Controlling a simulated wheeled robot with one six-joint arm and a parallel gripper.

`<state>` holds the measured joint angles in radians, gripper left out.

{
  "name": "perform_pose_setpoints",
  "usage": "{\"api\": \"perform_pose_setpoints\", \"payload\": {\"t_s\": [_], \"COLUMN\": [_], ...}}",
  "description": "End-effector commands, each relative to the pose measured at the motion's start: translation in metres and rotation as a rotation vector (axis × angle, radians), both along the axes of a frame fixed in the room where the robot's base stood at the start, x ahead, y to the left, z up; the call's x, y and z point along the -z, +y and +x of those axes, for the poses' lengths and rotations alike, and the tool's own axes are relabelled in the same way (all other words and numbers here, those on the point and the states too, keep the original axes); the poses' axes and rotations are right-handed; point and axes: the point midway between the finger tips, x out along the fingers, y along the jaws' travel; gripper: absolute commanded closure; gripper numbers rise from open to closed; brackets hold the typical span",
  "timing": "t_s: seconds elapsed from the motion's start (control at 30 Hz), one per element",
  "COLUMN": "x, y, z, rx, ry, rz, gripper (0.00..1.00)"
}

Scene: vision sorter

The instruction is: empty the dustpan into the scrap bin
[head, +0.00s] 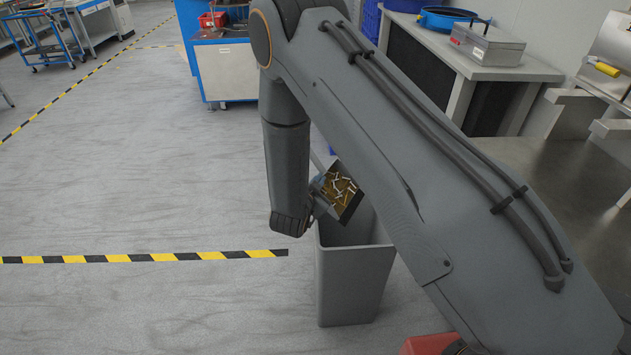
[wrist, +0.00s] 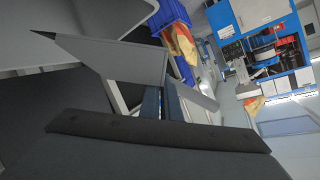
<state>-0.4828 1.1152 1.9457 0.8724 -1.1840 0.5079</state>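The dustpan (head: 352,205) is tilted above the open top of the grey scrap bin (head: 345,285) in the head view. Several pale and brownish scraps (head: 340,187) lie in the pan. My gripper (head: 316,207) is at the left of the pan, above the bin's left rim, partly hidden by my arm. In the wrist view my gripper (wrist: 162,100) has its two bluish fingers close together at the pan's grey sheet walls (wrist: 125,58), and it appears shut on the dustpan. The handle is mostly hidden. My arm covers the bin's right side.
A workbench (head: 580,170) stands at the right, and a cabinet with a grey box (head: 487,45) and a blue round pan (head: 447,17) is behind it. A blue cart (head: 225,70) stands at the back.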

Motion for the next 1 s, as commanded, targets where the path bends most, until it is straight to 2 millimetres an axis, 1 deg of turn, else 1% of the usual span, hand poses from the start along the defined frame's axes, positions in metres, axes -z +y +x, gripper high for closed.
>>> {"api": "perform_pose_setpoints", "payload": {"t_s": [0.57,1.0], "x": [-0.018,-0.027], "y": [-0.018,-0.032], "z": [-0.011,-0.020], "rx": [0.001,0.001], "ry": [-0.087,-0.154], "rz": [0.133,0.233], "gripper": [1.00,1.00]}}
